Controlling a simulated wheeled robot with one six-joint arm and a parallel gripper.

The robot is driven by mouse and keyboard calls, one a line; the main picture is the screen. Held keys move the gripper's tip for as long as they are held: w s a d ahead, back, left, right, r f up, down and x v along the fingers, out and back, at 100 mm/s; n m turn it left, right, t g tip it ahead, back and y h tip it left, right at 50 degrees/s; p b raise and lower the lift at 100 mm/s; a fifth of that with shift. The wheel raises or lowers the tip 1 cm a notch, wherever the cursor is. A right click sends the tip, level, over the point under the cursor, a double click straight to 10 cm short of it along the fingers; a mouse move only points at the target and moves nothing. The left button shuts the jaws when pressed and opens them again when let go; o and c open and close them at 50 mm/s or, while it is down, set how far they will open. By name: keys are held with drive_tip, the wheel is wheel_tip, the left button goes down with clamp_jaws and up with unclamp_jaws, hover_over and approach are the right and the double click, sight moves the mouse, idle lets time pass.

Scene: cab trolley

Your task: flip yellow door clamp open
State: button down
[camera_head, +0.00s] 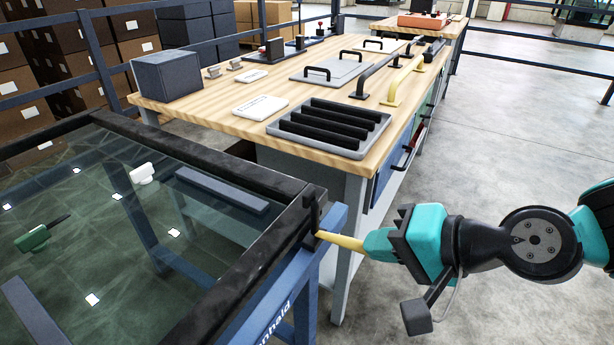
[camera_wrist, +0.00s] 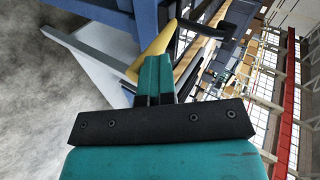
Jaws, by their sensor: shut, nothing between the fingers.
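The yellow door clamp (camera_head: 342,241) is a slim lever at the near right corner of the black-framed glass door (camera_head: 262,236). It sticks out to the right from a dark bracket (camera_head: 313,209) on the blue frame. My gripper (camera_head: 371,243) has teal fingers and is at the lever's outer end. In the wrist view the fingertips (camera_wrist: 154,60) are together, and the yellow lever (camera_wrist: 158,42) slants just beyond them. They look very close to it; whether they touch I cannot tell. The fingers hide part of the lever.
A wooden workbench (camera_head: 225,118) stands behind the clamp, with a grey tray (camera_head: 368,125) of black bars, dark and yellow handles (camera_head: 403,84) and a blue-grey box (camera_head: 167,75). The blue frame (camera_head: 272,300) runs below the door. Open concrete floor (camera_head: 520,120) lies to the right.

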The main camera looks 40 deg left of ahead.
drive_tip(key=shift+d+f, duration=0.1)
drive_tip(key=shift+f, duration=0.15)
drive_tip(key=d+r+p, duration=0.3)
drive_tip(key=d+r, duration=0.5)
drive_tip(key=r, duration=0.1)
drive_tip(key=shift+d+p, duration=0.25)
drive_tip(key=shift+p, duration=0.1)
idle(0.4)
